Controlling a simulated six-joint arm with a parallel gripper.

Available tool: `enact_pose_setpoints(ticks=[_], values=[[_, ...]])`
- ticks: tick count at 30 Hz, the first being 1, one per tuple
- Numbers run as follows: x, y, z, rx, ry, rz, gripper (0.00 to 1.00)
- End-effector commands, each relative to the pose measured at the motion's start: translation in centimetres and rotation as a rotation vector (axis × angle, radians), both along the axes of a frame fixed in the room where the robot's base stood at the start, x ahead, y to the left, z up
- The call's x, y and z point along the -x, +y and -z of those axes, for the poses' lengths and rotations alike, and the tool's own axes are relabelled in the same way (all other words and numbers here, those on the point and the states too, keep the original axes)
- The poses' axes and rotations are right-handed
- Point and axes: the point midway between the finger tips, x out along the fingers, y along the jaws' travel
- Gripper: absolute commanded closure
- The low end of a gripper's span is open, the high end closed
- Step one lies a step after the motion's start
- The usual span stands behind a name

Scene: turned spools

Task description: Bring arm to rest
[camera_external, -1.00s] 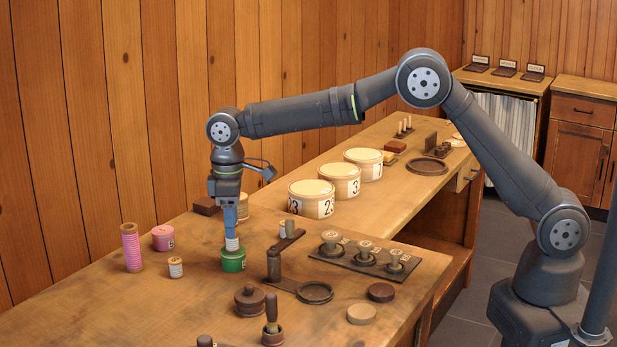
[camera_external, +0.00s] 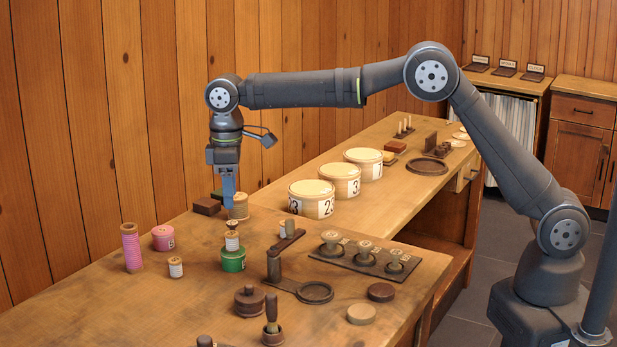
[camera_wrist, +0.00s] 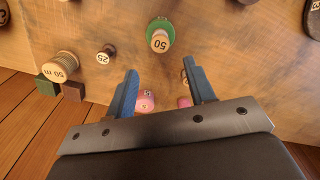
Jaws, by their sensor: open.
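My gripper (camera_external: 228,188) is open and empty, raised above the workbench. Its two blue fingers point down, and they show spread apart in the wrist view (camera_wrist: 161,72). Below it in the external view, a small pale spool (camera_external: 232,242) stands upright on a green tin (camera_external: 233,263). In the wrist view the green tin (camera_wrist: 161,24) and a pale disc marked 50 (camera_wrist: 160,43) lie beyond the fingertips, apart from them.
A tan spool (camera_external: 238,207) is behind my gripper. Numbered round boxes (camera_external: 311,200) line the back. A dark stand with knobbed pieces (camera_external: 365,258) is at right.

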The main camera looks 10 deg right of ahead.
Motion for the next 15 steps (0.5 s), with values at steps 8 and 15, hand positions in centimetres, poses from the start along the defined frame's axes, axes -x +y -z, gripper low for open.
enact_pose_setpoints(ticks=[8,15], values=[[0.0,-0.1,5.9,0.004,0.002,0.000,0.51],[0.0,-0.1,10.8,0.004,0.002,0.000,0.51]])
